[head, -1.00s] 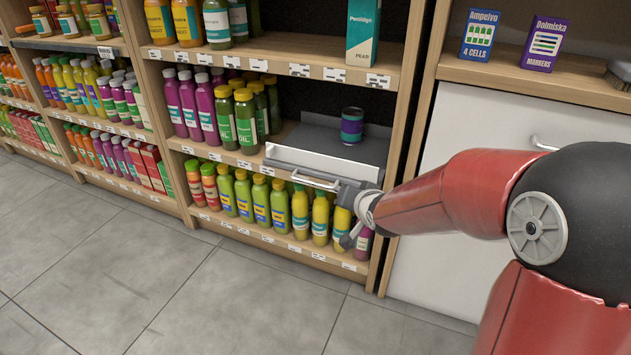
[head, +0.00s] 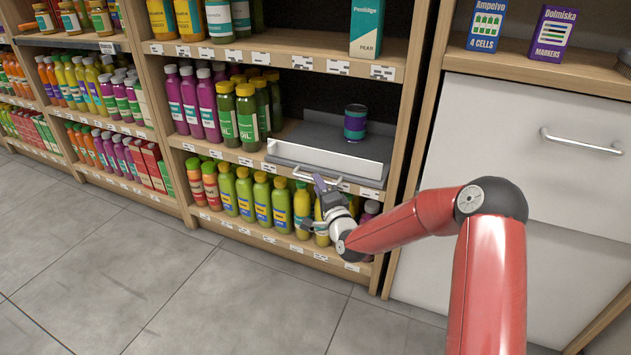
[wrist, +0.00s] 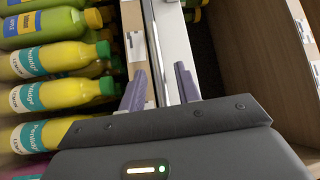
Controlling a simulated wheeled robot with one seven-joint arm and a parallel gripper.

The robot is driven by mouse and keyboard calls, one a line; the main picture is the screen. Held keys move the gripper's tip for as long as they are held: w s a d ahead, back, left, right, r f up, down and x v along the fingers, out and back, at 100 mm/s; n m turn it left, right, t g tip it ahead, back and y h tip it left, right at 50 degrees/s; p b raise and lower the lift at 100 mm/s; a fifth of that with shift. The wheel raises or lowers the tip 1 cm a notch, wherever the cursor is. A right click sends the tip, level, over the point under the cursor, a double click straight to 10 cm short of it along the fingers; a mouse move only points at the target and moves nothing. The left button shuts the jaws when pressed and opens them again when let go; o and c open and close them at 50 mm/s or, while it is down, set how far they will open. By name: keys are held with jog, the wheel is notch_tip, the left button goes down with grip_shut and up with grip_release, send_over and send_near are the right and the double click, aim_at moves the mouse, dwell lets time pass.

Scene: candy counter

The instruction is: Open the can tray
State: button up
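The can tray (head: 290,152) is a grey tray with a white front on the middle shelf, with a bar handle (head: 294,174) along its front. A dark can with a teal and purple band (head: 355,122) stands upright on it. My gripper (head: 319,184) is at the front of the tray, by the handle. In the wrist view my gripper (wrist: 160,84) has its two fingers apart, with the thin metal handle bar (wrist: 157,45) running between them. I cannot see the fingers pressing on the bar. The tray's white front (wrist: 178,40) lies just behind the bar.
Yellow and green bottles (head: 262,200) stand on the shelf below, close to my gripper. Green and purple bottles (head: 225,115) stand left of the tray. A wooden upright (head: 408,130) and a white drawer cabinet (head: 500,130) are on the right. The tiled floor (head: 190,290) in front is clear.

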jog(key=shift+x, duration=1.5)
grip_shut()
